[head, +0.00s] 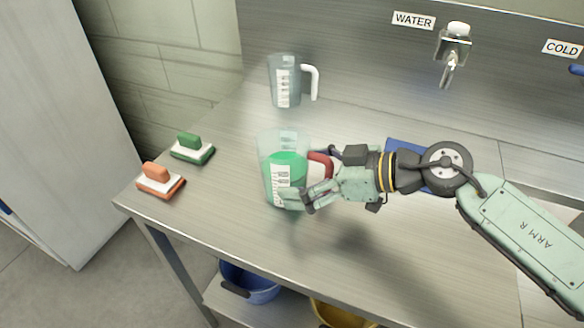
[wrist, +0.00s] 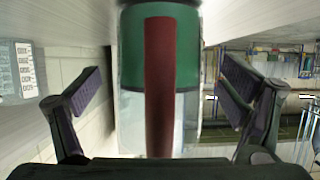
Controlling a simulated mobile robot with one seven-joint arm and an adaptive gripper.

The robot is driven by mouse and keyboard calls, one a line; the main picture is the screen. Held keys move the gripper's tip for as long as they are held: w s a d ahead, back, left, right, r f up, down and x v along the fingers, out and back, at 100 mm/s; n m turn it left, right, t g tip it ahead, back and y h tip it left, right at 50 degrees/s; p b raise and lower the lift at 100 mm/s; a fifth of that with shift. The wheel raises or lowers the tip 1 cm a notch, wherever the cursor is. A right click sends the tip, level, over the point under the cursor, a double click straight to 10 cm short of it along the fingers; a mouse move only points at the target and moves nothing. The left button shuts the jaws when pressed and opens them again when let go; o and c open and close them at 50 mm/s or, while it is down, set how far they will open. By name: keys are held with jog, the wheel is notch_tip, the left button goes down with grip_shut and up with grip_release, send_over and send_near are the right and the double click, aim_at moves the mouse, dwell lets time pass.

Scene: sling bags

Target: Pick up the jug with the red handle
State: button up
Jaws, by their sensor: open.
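The jug with the red handle (head: 285,170) is clear and holds green liquid. It stands on the steel counter in the head view. Its red handle (head: 320,163) points right, toward my arm. My gripper (head: 313,198) is at the right side of the jug, close to the handle. In the wrist view, the red handle (wrist: 159,85) runs upright in the middle, between the open fingers of my gripper (wrist: 160,95). Both fingers show apart from the handle, one on each side. The jug's body (wrist: 188,50) lies behind the handle. The fingertips are partly hidden in the head view.
A clear jug with a white handle (head: 285,82) stands farther back. A green brush (head: 192,149) and an orange brush (head: 160,181) lie at the left. A tap (head: 452,52) is on the back wall. Blue (head: 250,283) and yellow (head: 340,314) buckets sit below the counter.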

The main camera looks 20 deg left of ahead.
jog(key=c, duration=1.8)
